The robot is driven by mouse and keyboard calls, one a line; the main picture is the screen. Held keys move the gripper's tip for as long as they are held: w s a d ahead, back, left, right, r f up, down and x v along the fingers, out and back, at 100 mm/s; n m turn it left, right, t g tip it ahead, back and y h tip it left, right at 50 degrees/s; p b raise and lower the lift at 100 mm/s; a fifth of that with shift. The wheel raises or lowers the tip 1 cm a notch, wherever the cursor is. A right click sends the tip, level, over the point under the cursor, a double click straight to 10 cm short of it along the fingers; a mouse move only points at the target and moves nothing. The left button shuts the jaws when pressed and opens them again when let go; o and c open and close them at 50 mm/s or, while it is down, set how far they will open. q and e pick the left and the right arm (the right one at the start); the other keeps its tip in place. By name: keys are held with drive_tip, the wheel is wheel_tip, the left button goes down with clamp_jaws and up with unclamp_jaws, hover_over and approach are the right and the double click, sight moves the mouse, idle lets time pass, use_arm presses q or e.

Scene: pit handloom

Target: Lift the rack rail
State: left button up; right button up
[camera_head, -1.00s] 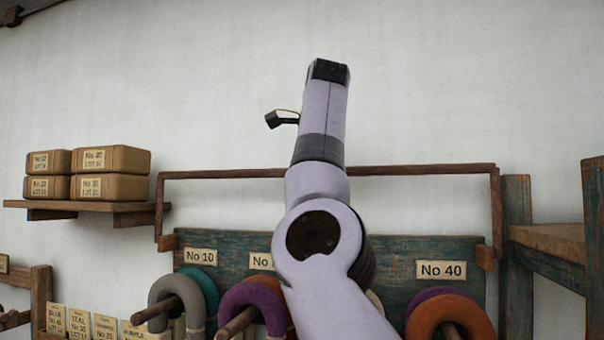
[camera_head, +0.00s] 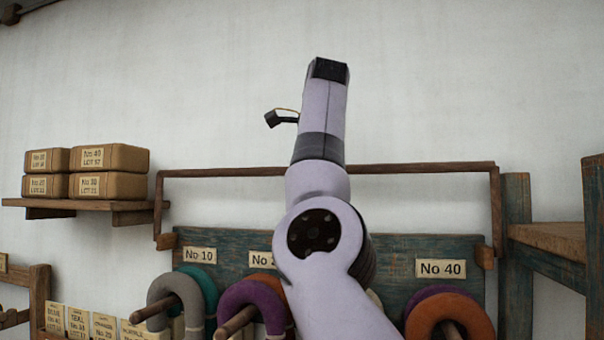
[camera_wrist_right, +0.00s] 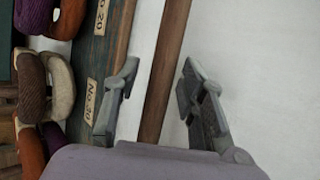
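The rack rail is a thin brown wooden bar (camera_head: 420,169) running level across the wall above a teal board, with a side arm down at each end. My right arm rises in front of it and covers part of its middle. In the right wrist view the rail (camera_wrist_right: 167,65) passes between the two fingers of my right gripper (camera_wrist_right: 158,75). The fingers are apart, with a visible gap on each side of the rail. In the head view the right fingers are hidden. My left gripper is not in view.
The teal board (camera_head: 390,262) carries number labels and pegs with yarn hanks, such as an orange hank (camera_head: 420,318). A shelf (camera_head: 80,205) with several brown boxes (camera_head: 108,158) is at left. A wooden frame (camera_head: 517,250) stands close at right. The wall above is clear.

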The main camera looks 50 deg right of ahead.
drive_tip(key=v, duration=0.7)
drive_tip(key=shift+s+r, duration=0.2)
drive_tip(key=shift+w+a, duration=0.1)
drive_tip(key=shift+c, duration=0.2)
